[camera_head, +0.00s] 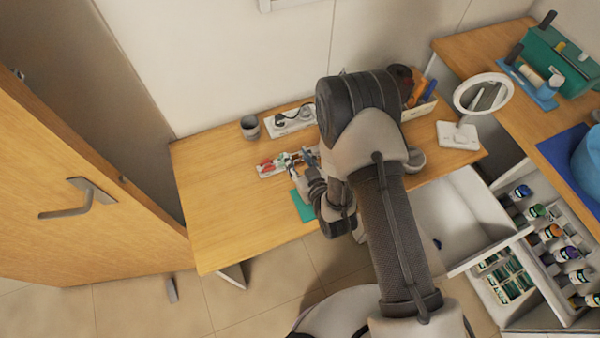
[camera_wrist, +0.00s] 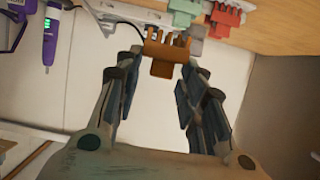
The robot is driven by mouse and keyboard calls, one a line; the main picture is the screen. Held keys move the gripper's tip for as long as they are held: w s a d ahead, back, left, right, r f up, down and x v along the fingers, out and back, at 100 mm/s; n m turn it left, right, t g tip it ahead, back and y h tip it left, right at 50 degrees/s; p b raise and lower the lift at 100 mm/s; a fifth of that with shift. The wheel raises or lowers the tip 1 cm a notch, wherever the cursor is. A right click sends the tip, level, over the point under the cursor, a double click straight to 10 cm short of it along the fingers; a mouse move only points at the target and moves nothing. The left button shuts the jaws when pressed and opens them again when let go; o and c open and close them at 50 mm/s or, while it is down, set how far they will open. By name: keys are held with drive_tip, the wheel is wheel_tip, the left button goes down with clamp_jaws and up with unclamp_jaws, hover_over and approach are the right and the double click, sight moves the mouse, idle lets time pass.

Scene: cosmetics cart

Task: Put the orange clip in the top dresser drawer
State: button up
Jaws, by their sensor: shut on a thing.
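The orange clip (camera_wrist: 165,52) is between my fingertips in the wrist view, its teeth pointing to the top of that picture. My gripper (camera_wrist: 163,68) is shut on it. In the head view my gripper (camera_head: 297,165) is over the wooden table beside the white clip tray, and I cannot make out the orange clip there. The open top dresser drawer (camera_head: 455,215), white inside, is to the right of my arm, with a small dark blue thing in it. My arm hides part of it.
A teal clip (camera_wrist: 184,14) and a red clip (camera_wrist: 224,18) lie near the white clip tray (camera_head: 268,172). A cup (camera_head: 250,127), a white power strip (camera_head: 285,127) and a round mirror (camera_head: 484,94) stand around. A lower drawer (camera_head: 510,285) with several bottles is also open.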

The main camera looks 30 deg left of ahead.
wheel_tip(320, 180, down, 8)
drive_tip(key=shift+r+b, duration=0.25)
drive_tip(key=shift+b, duration=0.55)
drive_tip(key=shift+o, duration=1.3)
drive_tip(key=shift+f, duration=0.15)
drive_tip(key=o, duration=0.5)
drive_tip(key=shift+r, duration=0.2)
drive_tip(key=p+v, duration=0.2)
drive_tip(key=v, duration=1)
